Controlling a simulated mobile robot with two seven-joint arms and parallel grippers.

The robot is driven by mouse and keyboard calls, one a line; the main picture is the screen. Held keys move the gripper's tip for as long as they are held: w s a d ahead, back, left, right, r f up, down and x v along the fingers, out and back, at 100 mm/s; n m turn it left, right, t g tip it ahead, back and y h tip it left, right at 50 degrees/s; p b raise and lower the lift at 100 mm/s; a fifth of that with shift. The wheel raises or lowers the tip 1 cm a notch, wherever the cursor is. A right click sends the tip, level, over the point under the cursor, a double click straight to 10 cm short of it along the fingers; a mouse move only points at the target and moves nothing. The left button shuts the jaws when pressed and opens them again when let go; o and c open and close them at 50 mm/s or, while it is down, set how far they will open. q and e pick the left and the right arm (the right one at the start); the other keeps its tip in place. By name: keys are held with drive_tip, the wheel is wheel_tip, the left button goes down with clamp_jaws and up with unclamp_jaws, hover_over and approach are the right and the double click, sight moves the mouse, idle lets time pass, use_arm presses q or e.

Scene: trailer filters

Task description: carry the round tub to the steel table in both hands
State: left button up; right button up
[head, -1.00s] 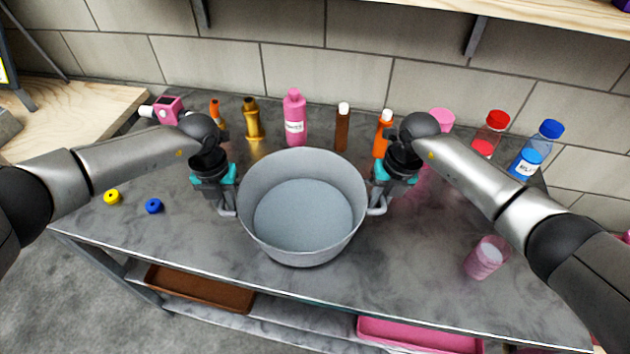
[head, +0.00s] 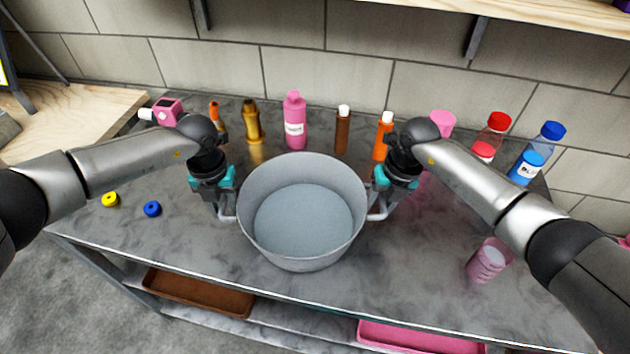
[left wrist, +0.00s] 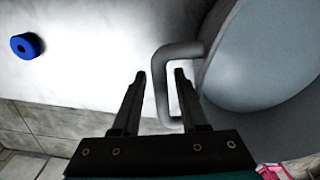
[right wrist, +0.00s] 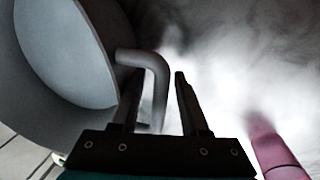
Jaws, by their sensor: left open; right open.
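The round grey tub (head: 303,262) stands upright and empty on the steel table (head: 420,285), with a bent handle on each side. My left gripper (head: 226,214) is open at the tub's left handle. My right gripper (head: 380,212) is open at the right handle. In the right wrist view the handle (right wrist: 157,75) comes down between the open fingers (right wrist: 157,75). Whether the fingers touch the handles, I cannot tell.
Several bottles, including a pink one (head: 294,122) and a blue-capped one (head: 538,152), line the back by the tiled wall. A pink cup (head: 488,260) stands at right. Yellow (head: 110,199) and blue (head: 152,208) rings lie at left. Brown (head: 200,292) and pink (head: 415,338) trays are below.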

use_arm(q)
wheel_tip(320, 180, up, 6)
drive_tip(key=shift+r, duration=0.55)
use_arm(e)
drive_tip(key=shift+r, duration=0.15)
wheel_tip(320, 180, up, 12)
drive_tip(key=d, duration=0.2)
drive_tip(key=shift+d+f, duration=0.15)
drive_tip(key=shift+f, duration=0.05)
use_arm(q)
wheel_tip(320, 180, up, 7)
drive_tip(key=p, duration=0.5)
drive_tip(key=shift+p, duration=0.3)
use_arm(e)
wheel_tip(320, 180, up, 6)
drive_tip(key=shift+f, duration=0.25)
use_arm(q)
drive_tip(key=shift+r, duration=0.1)
wheel_tip(320, 180, up, 5)
drive_tip(key=p, duration=0.5)
use_arm(e)
wheel_tip(320, 180, up, 7)
drive_tip(key=d, duration=0.1)
drive_tip(key=shift+d, duration=0.2)
